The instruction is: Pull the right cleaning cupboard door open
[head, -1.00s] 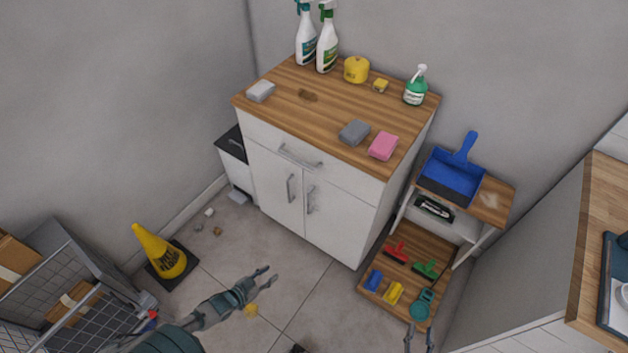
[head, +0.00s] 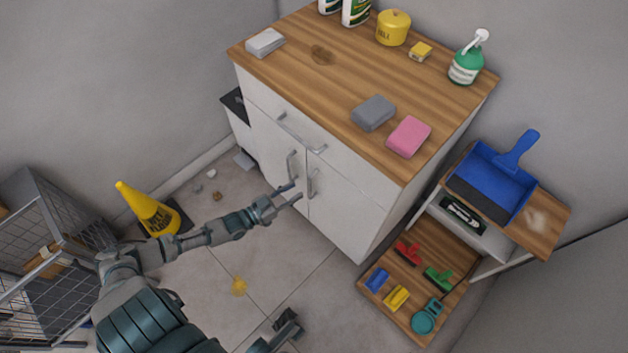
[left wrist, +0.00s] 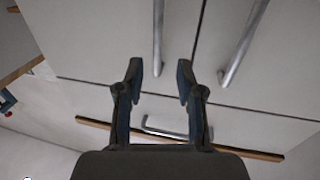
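The white cleaning cupboard (head: 270,150) has two shut doors. The right door (head: 345,220) carries an upright metal bar handle (head: 312,184), beside the left door's handle (head: 291,166). My left gripper (head: 296,191) is open and empty in front of the doors, near the right handle. The left wrist view is upside down: the right door's handle (left wrist: 158,45) lines up between the open fingers (left wrist: 158,75); the left door's handle (left wrist: 243,45) is outside them. Contact cannot be made out.
A drawer with a handle (head: 300,133) is above the doors. Sponges and bottles stand on the wooden top (head: 330,85). A low shelf unit (head: 545,235) is to the right. A yellow cone (head: 150,212) and wire cart (head: 45,240) are left. The floor before the doors is mostly clear.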

